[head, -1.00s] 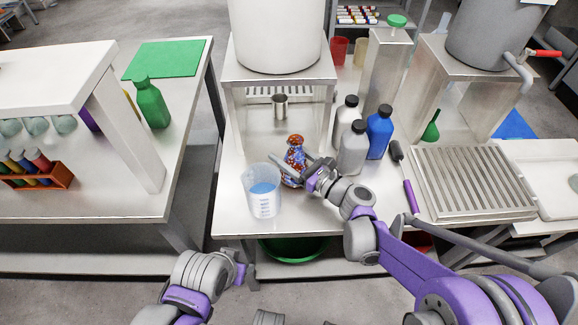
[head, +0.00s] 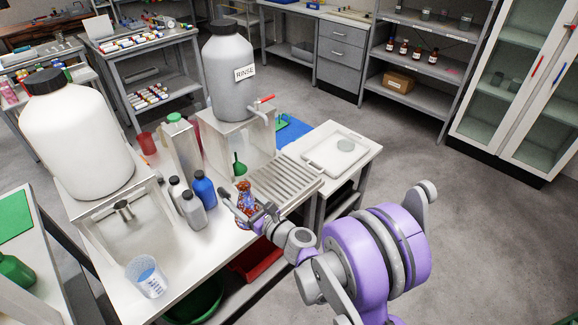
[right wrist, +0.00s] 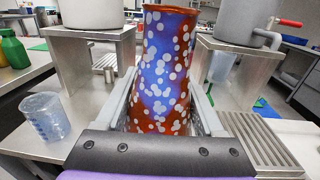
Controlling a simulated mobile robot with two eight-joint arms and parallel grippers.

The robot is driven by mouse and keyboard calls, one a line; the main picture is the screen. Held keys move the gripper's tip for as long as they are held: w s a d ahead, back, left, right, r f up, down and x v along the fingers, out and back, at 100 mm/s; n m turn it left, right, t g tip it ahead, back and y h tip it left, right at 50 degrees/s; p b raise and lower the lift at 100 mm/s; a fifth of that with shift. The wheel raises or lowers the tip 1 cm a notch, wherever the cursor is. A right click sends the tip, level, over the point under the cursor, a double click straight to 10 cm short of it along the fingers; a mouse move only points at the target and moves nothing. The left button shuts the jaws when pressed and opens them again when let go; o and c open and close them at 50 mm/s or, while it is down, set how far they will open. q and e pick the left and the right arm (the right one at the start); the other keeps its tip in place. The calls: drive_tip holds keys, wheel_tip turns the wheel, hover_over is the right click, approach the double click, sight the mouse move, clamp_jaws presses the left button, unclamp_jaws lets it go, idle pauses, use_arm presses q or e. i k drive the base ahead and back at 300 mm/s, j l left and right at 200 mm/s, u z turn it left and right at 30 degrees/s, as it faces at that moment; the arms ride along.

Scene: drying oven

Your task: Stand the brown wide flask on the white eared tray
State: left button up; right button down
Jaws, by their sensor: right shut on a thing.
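The flask (head: 245,192) is brown-red with blue patches and white spots, with a narrower neck in the head view. My right gripper (head: 247,214) is shut on it and holds it roughly upright near the front edge of the table. In the right wrist view the flask (right wrist: 165,65) stands between the two fingers; its base is hidden. The white eared tray (head: 322,155) lies to the right of the flask, beyond the ribbed drainer, with a round grey-green item on it. My left gripper is out of view.
A ribbed metal drainer (head: 285,183) lies between the flask and the tray. Grey, blue and white-bodied bottles (head: 203,190) stand left of the flask. A measuring beaker (head: 147,278) stands at the front left. The rinse barrel (head: 230,75) stands on a metal stand behind.

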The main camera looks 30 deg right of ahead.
sight(328, 160)
drive_tip(key=l+u, duration=0.25)
drive_tip(key=u, duration=0.2)
drive_tip(key=l+u, duration=0.25)
drive_tip(key=u, duration=0.15)
drive_tip(key=k+l+u, duration=0.1)
drive_tip(key=l+u, duration=0.3)
drive_tip(key=l, duration=0.5)
drive_tip(key=k+l, duration=0.1)
drive_tip(key=l, duration=0.25)
drive_tip(key=l+u, duration=0.15)
drive_tip(key=l, duration=0.25)
drive_tip(key=k+l, duration=0.15)
drive_tip(key=l, duration=0.2)
drive_tip(key=k+l+u, duration=0.1)
drive_tip(key=l, duration=0.25)
drive_tip(key=k+l+u, duration=0.1)
drive_tip(key=l, duration=0.25)
drive_tip(key=k+l, duration=0.15)
drive_tip(key=l, duration=0.25)
drive_tip(key=k+l, duration=0.1)
drive_tip(key=l, duration=0.3)
drive_tip(key=k+l, duration=0.15)
drive_tip(key=l, duration=0.25)
drive_tip(key=k+l, duration=0.15)
drive_tip(key=l, duration=0.25)
drive_tip(key=k+l, duration=0.1)
drive_tip(key=l, duration=0.3)
